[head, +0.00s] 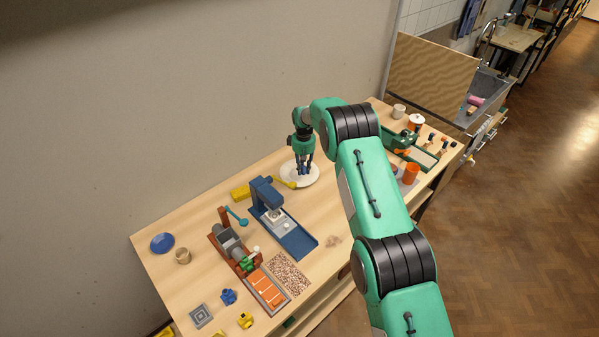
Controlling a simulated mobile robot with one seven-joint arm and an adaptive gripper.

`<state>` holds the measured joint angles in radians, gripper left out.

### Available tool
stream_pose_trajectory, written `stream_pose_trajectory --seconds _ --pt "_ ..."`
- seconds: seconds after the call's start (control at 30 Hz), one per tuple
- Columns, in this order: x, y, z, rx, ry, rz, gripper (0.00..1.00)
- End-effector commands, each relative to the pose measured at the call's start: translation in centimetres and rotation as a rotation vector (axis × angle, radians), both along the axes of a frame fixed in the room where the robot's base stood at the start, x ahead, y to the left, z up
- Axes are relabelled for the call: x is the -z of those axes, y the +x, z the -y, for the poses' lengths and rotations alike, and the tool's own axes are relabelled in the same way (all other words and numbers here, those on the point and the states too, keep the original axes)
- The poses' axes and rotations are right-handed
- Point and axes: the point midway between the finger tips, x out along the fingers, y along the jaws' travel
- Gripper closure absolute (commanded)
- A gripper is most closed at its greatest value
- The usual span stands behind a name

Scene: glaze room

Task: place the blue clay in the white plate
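The white plate (313,179) lies on the wooden table near the wall. My gripper (303,170) points down over the plate, with its fingertips at or just above the plate's surface. Something dark blue shows at the fingertips, but it is too small to tell whether it is clay or part of the fingers. A lumpy blue piece (229,296), which may be the blue clay, lies at the front left of the table, well away from my gripper. The gap between the fingers is not clear.
A yellow tool (287,183) lies at the plate's left edge. A blue press (268,200) stands left of the plate. A blue dish (162,243), a beige cup (183,256) and a yellow lump (245,320) are further left.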

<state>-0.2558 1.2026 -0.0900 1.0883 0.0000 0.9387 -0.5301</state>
Motion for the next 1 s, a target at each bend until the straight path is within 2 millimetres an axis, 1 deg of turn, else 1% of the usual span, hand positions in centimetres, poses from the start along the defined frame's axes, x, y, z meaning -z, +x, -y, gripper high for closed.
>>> stream_pose_trajectory --seconds 0.03,0.1,0.3,0.43,0.7,0.77,0.8,0.87,0.9,0.93,0.97,1.0 --pt "0.7 -0.2 0.0 0.0 -0.001 -0.004 0.8" --pt "1.3 -0.2 0.0 0.0 -0.001 -0.004 0.8" --pt "2.4 -0.1 0.0 0.0 0.0 -0.001 0.8" --pt "2.7 -0.1 0.0 0.0 0.0 -0.001 0.8" --pt "2.7 -0.2 0.0 0.0 0.0 -0.001 0.8" --pt "2.7 -0.2 0.0 0.0 0.0 -0.001 0.68" --pt "2.7 -0.2 0.0 0.0 0.0 -0.001 0.6" --pt "2.7 -0.2 0.0 0.0 0.0 -0.001 0.48" --pt "2.7 -0.2 0.0 0.0 -0.001 -0.002 0.4" --pt "2.8 -0.2 0.0 0.0 -0.001 -0.002 0.34" --pt "2.8 -0.2 0.0 0.0 -0.001 -0.002 0.3" --pt "2.8 -0.2 0.0 0.0 -0.001 -0.002 0.3"
